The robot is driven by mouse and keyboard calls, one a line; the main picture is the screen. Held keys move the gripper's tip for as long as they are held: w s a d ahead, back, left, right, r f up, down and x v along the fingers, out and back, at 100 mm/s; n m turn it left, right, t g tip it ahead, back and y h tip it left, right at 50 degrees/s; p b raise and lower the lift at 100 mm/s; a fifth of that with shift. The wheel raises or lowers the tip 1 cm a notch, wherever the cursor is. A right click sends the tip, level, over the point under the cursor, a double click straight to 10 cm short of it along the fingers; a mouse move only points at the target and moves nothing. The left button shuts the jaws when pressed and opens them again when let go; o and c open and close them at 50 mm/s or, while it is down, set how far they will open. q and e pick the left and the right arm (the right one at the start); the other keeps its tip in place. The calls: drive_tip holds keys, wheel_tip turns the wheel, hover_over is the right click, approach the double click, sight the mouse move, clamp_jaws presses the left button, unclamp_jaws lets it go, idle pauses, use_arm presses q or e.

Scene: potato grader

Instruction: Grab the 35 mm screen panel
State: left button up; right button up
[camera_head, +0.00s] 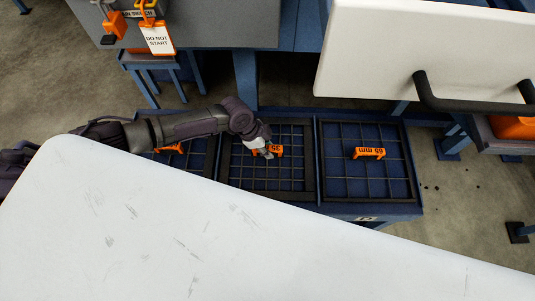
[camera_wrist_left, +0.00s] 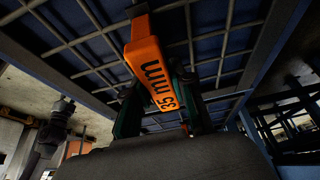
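The 35 mm screen panel (camera_head: 238,174) is a dark square grid in the middle bay of a blue rack. Its orange handle (camera_head: 275,150), partly covered by my gripper, also shows in the left wrist view (camera_wrist_left: 148,60), where it reads "35 mm". My left gripper (camera_head: 264,151) is at this handle. In the left wrist view its dark green fingers (camera_wrist_left: 160,110) stand on both sides of the handle. I cannot tell whether they press on it. The panel appears seated in its bay. My right gripper is not in view.
The 65 mm screen panel (camera_head: 386,185) lies in the right bay. Another panel (camera_head: 197,158) in the left bay is partly hidden by my arm. A large white surface (camera_head: 150,230) covers the foreground. A white cover with a black handle (camera_head: 470,103) overhangs at upper right.

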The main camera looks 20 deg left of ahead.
use_arm(q)
clamp_jaws()
drive_tip(key=shift+w+r, duration=0.15)
drive_tip(key=shift+r, duration=0.1)
